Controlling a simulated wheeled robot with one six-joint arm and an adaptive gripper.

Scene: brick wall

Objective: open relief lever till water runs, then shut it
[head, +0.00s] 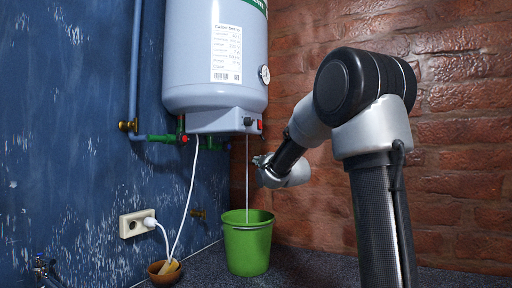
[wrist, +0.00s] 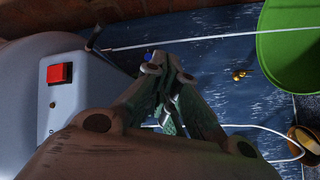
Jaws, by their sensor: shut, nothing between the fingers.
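The white water heater (head: 215,65) hangs on the blue wall. A thin straight pale stream (head: 247,180), which looks like running water, drops from under it into the green bucket (head: 247,250). In the wrist view the stream (wrist: 210,39) starts near a dark fitting (wrist: 97,40) at the heater's edge and reaches the bucket (wrist: 290,50). My gripper (head: 262,160) is just right of the stream, below the heater. In the wrist view my gripper (wrist: 168,66) is shut and empty, with a small blue spot by its tip. I cannot clearly make out the relief lever.
A red switch (wrist: 59,73) is on the heater's underside. A white cord runs to a wall socket (head: 135,223). A brown bowl (head: 160,272) with something yellowish stands left of the bucket. Brick wall stands at right.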

